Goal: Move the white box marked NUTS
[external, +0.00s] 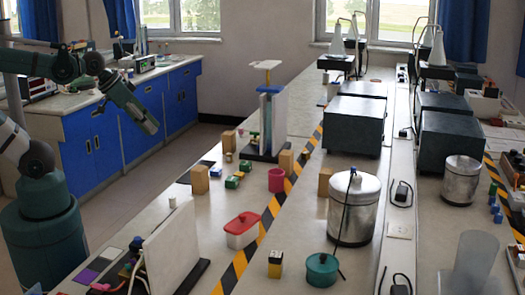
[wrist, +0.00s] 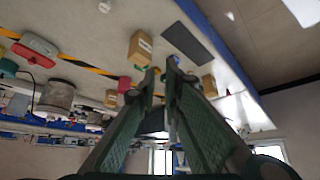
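A white box with a red lid (external: 242,238) stands on the long bench, beside the yellow-black striped tape. In the wrist view, the same red-lidded box (wrist: 35,50) shows at the upper left. I cannot read the word NUTS in either view. My gripper (external: 153,128) hangs in the air at the left, over the floor between the blue cabinets and the bench, well apart from the box. In the wrist view, my gripper (wrist: 164,69) shows two fingers with a gap between the tips and nothing held.
A pink cup (external: 276,180), brown blocks (external: 200,180) and small green blocks (external: 232,182) stand behind the box. A white upright panel (external: 172,250) is in front to its left. A green pot (external: 321,269) and steel canister (external: 353,215) stand to its right.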

